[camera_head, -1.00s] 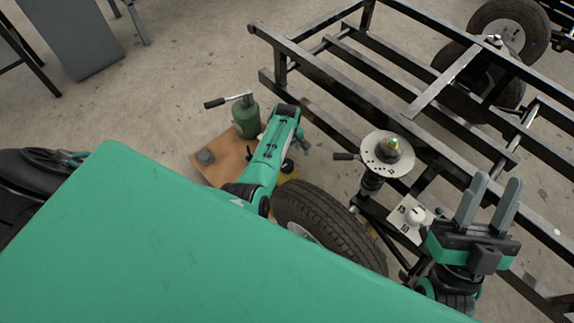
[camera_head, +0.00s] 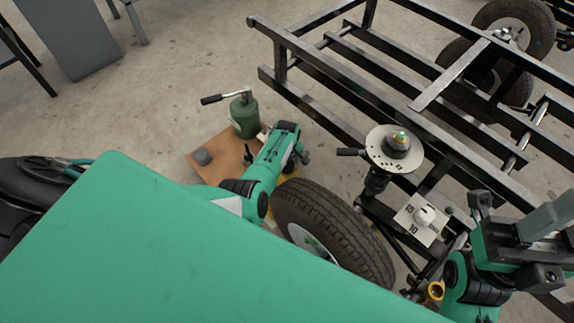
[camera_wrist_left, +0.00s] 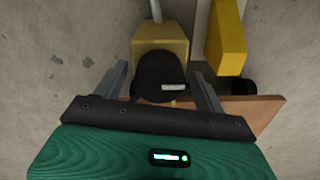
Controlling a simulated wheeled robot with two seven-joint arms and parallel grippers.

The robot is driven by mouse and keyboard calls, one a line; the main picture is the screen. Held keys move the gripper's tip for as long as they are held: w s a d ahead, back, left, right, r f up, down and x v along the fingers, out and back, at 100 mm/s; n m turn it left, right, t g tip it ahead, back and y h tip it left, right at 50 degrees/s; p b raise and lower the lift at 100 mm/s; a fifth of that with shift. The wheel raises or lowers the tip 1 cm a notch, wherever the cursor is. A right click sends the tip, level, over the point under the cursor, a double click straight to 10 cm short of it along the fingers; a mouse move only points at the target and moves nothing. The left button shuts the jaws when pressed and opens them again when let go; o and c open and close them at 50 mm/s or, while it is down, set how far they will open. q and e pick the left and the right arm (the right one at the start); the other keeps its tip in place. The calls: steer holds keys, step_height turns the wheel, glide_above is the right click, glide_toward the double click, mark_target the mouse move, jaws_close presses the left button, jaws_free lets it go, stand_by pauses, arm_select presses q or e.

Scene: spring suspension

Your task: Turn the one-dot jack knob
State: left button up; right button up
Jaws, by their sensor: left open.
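A black round knob (camera_wrist_left: 162,78) with a light bar mark sits on a yellow jack body (camera_wrist_left: 160,45) in the left wrist view. I cannot make out a dot on it. My left gripper (camera_wrist_left: 163,82) is open, with one grey finger on each side of the knob; I cannot tell if they touch it. In the head view my left arm reaches down beside the tire, and its fingertips are hidden. My right gripper (camera_head: 548,228) is at the right edge, partly cut off, with grey fingers angled up and right.
A green bottle jack (camera_head: 244,117) stands on a wooden board (camera_head: 213,174). The tire (camera_head: 330,228) is close to my left arm. A black frame (camera_head: 345,70), a round plate on a spring (camera_head: 380,160) and a white dial plate (camera_head: 412,226) lie to the right. A yellow block (camera_wrist_left: 226,40) is near the knob.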

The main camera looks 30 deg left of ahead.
arm_select(q)
steer(key=c, duration=1)
steer(key=shift+r+m, duration=0.1)
steer(key=shift+m, duration=0.3)
